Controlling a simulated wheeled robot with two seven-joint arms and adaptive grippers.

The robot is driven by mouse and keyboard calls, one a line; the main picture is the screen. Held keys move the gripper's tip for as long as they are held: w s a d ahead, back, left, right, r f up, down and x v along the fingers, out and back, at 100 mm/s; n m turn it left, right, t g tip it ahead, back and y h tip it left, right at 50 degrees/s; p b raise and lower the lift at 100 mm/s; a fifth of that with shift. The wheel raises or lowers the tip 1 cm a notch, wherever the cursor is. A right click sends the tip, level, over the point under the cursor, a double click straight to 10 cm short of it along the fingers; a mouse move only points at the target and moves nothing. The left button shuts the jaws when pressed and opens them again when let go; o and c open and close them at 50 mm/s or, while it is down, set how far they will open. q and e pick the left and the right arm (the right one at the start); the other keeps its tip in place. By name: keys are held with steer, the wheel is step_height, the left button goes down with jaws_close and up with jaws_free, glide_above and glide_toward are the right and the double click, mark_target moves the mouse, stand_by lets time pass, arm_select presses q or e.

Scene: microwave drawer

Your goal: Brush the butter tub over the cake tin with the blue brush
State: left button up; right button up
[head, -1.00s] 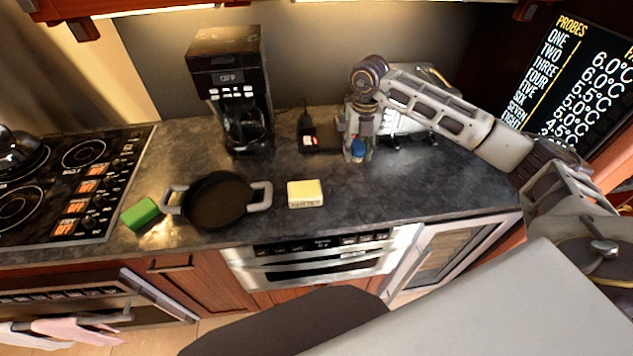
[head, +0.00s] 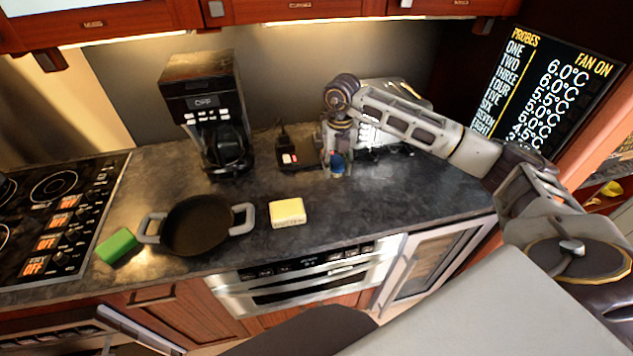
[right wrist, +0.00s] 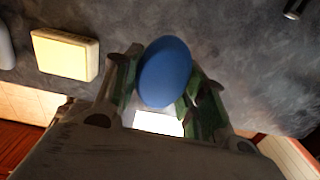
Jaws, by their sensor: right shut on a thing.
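The blue brush (head: 337,160) is in my right gripper (head: 335,170), which is shut on it above the rear of the counter. In the right wrist view, its rounded blue end (right wrist: 165,72) sits between the fingers (right wrist: 160,95); the rest of it is hidden. The butter tub (head: 288,212), a pale yellow block, lies on the counter in front and left of this gripper. It also shows in the right wrist view (right wrist: 65,55). The cake tin (head: 197,226), dark and round with two grey handles, stands left of the butter tub. My left gripper is out of view.
A green sponge (head: 116,246) lies left of the cake tin, near the stove (head: 55,215). A black coffee maker (head: 205,110) stands behind the tin. A small black device (head: 297,150) is just left of my right gripper. The counter's right front (head: 420,195) is clear.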

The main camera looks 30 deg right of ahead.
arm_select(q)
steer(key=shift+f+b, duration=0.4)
arm_select(e)
steer(key=shift+w, duration=0.2)
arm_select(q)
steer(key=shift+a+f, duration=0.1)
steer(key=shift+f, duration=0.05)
arm_select(e)
steer(key=shift+w+a, duration=0.1)
